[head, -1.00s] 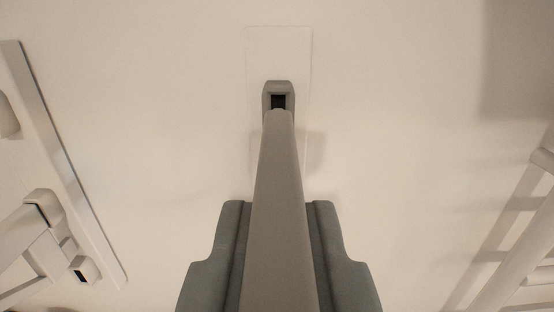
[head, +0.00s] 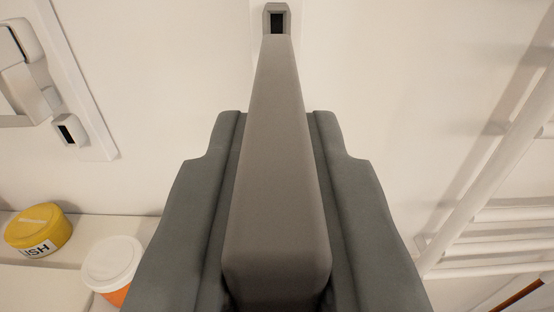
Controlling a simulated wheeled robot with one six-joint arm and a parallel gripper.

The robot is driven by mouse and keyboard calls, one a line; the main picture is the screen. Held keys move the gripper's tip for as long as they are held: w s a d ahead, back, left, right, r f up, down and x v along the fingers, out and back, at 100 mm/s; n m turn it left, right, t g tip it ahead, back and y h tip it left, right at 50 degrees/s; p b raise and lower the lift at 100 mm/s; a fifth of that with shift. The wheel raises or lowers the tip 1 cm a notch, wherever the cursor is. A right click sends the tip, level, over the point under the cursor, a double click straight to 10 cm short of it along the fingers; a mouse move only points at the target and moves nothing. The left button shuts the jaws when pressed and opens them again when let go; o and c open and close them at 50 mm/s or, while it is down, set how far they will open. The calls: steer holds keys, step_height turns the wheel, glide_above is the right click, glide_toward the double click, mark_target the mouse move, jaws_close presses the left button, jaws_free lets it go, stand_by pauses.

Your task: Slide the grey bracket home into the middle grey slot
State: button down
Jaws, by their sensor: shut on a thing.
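The grey bracket (head: 277,170) is a long tapering bar in the middle of the head view. My gripper (head: 277,215) is shut on it, with one dark grey-green jaw along each side. The bracket's narrow far end points up the picture to the grey slot (head: 277,20), a small housing with a dark opening on the pale wall. The tip appears just below the dark opening, which still shows. I cannot tell whether the tip touches the housing or is apart from it. The near end of the bracket shows between the jaws.
A white panel (head: 72,75) with white fittings is on the wall at left. A yellow tub (head: 38,229) and a white-lidded orange tub (head: 112,265) stand on a pale ledge at lower left. White rails (head: 490,165) run along the right. The wall beside the slot is bare.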

steer(key=shift+w, duration=2.9)
steer(key=shift+w, duration=1.45)
steer(key=c, duration=1.3)
jaws_free()
steer(key=shift+c, duration=0.2)
steer(key=s, duration=1.7)
steer(key=shift+s, duration=0.2)
